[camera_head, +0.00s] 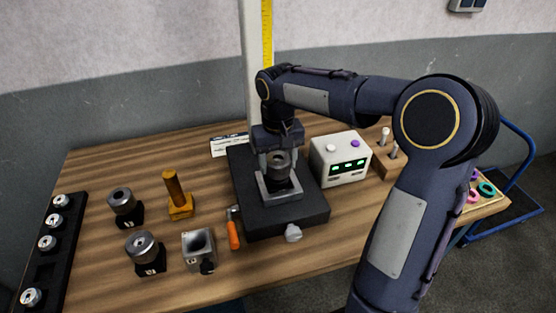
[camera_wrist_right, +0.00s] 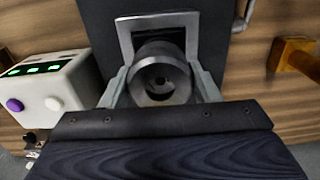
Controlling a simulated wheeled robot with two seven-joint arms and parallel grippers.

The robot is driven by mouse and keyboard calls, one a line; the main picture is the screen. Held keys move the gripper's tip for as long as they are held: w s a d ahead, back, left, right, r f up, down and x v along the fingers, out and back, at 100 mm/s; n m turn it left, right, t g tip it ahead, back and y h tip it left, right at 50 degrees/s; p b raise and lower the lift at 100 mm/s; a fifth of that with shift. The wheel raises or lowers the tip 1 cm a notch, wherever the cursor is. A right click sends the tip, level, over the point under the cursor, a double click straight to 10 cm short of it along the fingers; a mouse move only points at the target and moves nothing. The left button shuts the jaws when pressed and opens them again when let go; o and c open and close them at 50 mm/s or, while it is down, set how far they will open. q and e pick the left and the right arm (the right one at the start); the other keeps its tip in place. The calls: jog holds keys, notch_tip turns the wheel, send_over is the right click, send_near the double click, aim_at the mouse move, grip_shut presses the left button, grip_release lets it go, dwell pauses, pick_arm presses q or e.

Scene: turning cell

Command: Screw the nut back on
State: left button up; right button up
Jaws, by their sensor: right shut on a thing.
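My right gripper (camera_head: 279,158) points down over the black fixture (camera_head: 305,213) in the middle of the table. Its two fingers are shut on a round grey metal part, which looks like the nut (camera_head: 279,172). In the right wrist view the nut (camera_wrist_right: 160,75) shows a round bore and sits between the fingers. It is upright at a square metal frame (camera_head: 282,196) on the fixture. I cannot tell whether its thread is engaged. My left gripper is not in view.
A white box (camera_head: 341,158) with green displays stands right of the fixture. An orange-handled tool (camera_head: 233,234) lies at its left. A brass post (camera_head: 175,190), a grey block (camera_head: 199,250) and two round metal parts on black bases (camera_head: 124,203) (camera_head: 143,249) stand further left. A black rack (camera_head: 55,265) lines the left edge.

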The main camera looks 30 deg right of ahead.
jog(key=shift+f, duration=0.25)
jog(key=o, duration=1.1)
notch_tip(320, 180, up, 8)
jog(key=shift+f, duration=0.1)
